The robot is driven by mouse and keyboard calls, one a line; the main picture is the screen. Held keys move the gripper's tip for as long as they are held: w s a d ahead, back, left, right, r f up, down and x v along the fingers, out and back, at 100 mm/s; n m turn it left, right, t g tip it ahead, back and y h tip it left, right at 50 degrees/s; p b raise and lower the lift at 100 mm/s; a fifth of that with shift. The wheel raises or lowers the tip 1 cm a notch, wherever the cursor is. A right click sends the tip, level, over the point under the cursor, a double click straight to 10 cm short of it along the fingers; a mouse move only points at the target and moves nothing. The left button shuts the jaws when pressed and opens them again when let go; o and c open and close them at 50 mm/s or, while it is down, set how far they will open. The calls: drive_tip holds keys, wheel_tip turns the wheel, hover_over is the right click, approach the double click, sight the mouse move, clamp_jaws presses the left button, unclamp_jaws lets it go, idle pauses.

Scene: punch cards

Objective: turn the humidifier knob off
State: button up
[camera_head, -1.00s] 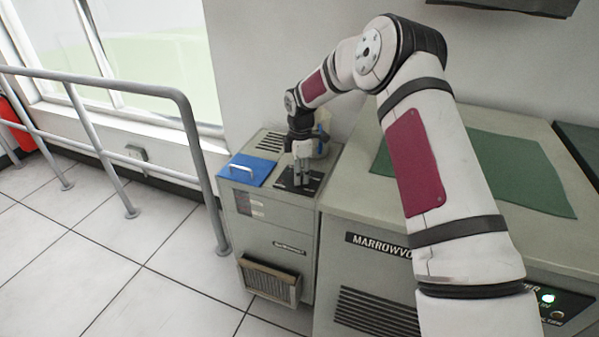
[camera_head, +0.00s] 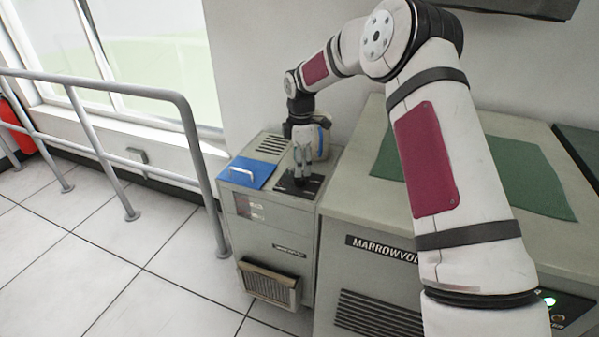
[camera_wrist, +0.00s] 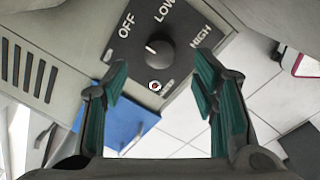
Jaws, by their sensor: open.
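The humidifier (camera_head: 270,225) is the grey floor cabinet left of the larger machine. Its black dial panel (camera_head: 284,190) is on top, and the wrist view shows it (camera_wrist: 187,52) with OFF, LOW and HIGH labels. The round dark knob (camera_wrist: 156,57) has a short white mark that leans up and left, toward the OFF side; its exact setting is hard to tell. My gripper (camera_wrist: 160,82) is open and empty, its green-padded fingers apart below the knob in the wrist view. In the head view my gripper (camera_head: 302,172) is just above the panel.
A blue lid with a handle (camera_head: 248,171) lies beside the panel. A grey railing (camera_head: 200,165) stands to the left. The large grey machine (camera_head: 372,262) with a green cloth (camera_head: 520,175) is to the right.

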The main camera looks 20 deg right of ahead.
sight(300, 179)
wheel_tip(300, 179, up, 6)
drive_tip(key=shift+s+r, duration=0.2)
drive_tip(key=shift+r, duration=0.05)
drive_tip(key=shift+r, duration=0.1)
drive_tip(key=s+r+m+h, duration=0.1)
drive_tip(key=s+r+m, duration=0.3)
drive_tip(key=s+r, duration=0.7)
drive_tip(key=s+r+m+h, duration=0.1)
drive_tip(key=s+r+m, duration=0.45)
drive_tip(key=s, duration=0.85)
drive_tip(key=s+f+m+y, duration=0.25)
drive_tip(key=s+m, duration=0.65)
drive_tip(key=s, duration=1.8)
wheel_tip(300, 179, up, 19)
drive_tip(key=t+p, duration=0.3)
drive_tip(key=p, duration=1.5)
drive_tip(key=shift+d+n, duration=0.15)
drive_tip(key=shift+n, duration=0.2)
